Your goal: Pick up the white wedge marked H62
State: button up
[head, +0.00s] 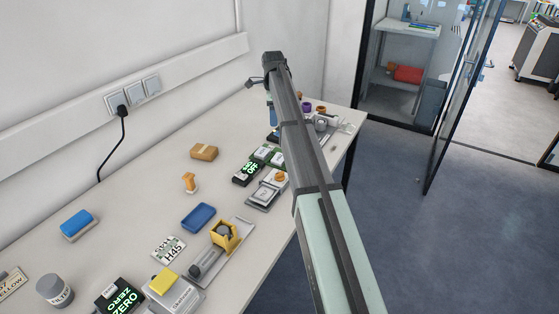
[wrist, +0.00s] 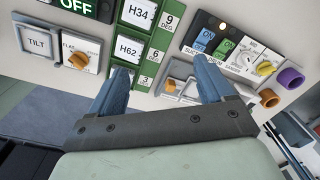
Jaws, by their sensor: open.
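The white wedge marked H62 (wrist: 128,49) sits in a green-framed slot beside a "6 DEG" label in the wrist view. A white piece marked H34 (wrist: 138,12) sits in the neighbouring "9 DEG" slot. My gripper (wrist: 160,68) is open and empty, its two blue fingers apart. In the wrist view its left fingertip is close below H62 and overlaps the "3 DEG" slot; I cannot tell how high it is above it. In the head view the green holders (head: 265,153) stand near the table's far right edge, their marks too small to read.
A TILT box with an orange knob (wrist: 74,60) lies left. In the head view, a blue tray (head: 198,217), a yellow part (head: 226,236) and a card marked H45 (head: 168,249) lie nearer.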

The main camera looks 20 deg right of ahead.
jog(key=s+d, duration=0.2)
jog(key=d, duration=0.1)
jog(key=n, duration=1.2)
send_near(279, 159)
jog(key=f, duration=0.2)
jog(key=w+d+f, duration=0.1)
jog(key=f, duration=0.2)
jog(key=w+d+f, duration=0.1)
jog(key=f, duration=0.2)
jog(key=shift+w, duration=0.25)
jog(key=shift+c, duration=0.3)
jog(key=c, duration=1.1)
